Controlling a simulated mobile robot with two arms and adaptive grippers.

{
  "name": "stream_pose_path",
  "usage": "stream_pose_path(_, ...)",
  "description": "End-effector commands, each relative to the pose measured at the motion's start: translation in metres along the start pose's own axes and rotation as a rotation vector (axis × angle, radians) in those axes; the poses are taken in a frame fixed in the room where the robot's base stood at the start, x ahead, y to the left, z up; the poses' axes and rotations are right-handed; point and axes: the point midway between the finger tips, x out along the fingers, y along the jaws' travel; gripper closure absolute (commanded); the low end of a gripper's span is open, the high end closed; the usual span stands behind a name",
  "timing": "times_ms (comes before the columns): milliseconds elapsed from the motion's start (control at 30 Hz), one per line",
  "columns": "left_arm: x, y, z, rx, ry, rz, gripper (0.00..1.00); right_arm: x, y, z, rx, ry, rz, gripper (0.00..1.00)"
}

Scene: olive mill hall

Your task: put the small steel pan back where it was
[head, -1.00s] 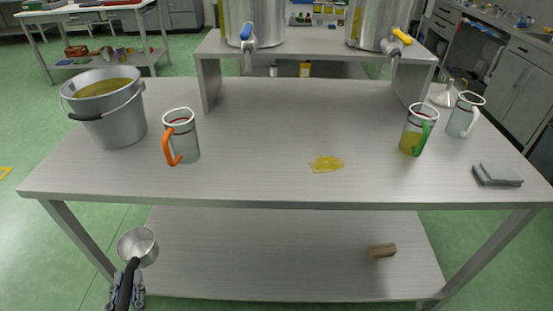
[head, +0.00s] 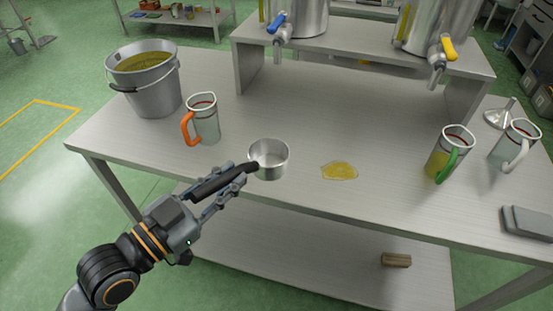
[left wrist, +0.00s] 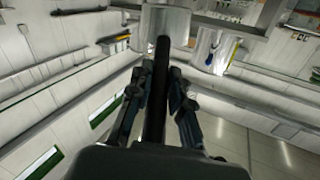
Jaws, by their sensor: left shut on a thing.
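The small steel pan (head: 268,170) is upright at the front part of the table top, between the orange-handled jug and a yellow puddle. I cannot tell whether its base touches the table. My left gripper (head: 232,184) is shut on its black handle (head: 212,184), reaching in from the front left. In the left wrist view the handle (left wrist: 158,85) runs between the two fingers, with part of the pan (left wrist: 165,20) at the top. My right gripper is not in view.
A bucket of yellow-green liquid (head: 155,95) and the orange-handled jug (head: 206,122) stand left. The yellow puddle (head: 340,171) lies right of the pan. A green-handled jug (head: 446,157), a white-handled jug (head: 510,148) and folded grey cloth (head: 530,222) are right. Tapped steel tanks (head: 300,15) stand behind.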

Motion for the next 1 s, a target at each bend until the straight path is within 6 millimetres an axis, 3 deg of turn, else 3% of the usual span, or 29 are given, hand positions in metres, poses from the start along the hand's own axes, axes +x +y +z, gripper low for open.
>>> stream_pose_path(100, 0.007, -0.002, 0.011, 0.002, 0.009, 0.001, 1.00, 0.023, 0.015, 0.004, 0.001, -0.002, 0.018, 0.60)
stream_pose_path(267, 0.021, -0.008, 0.020, 0.003, 0.012, 0.000, 1.00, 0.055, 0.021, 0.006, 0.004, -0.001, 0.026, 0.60)
stream_pose_path(533, 0.080, -0.036, 0.048, -0.002, 0.003, 0.000, 1.00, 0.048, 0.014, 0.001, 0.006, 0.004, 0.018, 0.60)
stream_pose_path(600, 0.089, -0.037, 0.067, -0.004, 0.000, 0.002, 1.00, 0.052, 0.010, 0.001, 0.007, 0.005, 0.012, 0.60)
stream_pose_path(800, 0.110, -0.044, 0.098, -0.001, 0.003, 0.001, 1.00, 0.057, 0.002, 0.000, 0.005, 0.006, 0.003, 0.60)
stream_pose_path(1000, 0.119, -0.046, 0.111, 0.000, 0.004, 0.001, 1.00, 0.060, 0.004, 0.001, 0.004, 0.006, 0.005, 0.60)
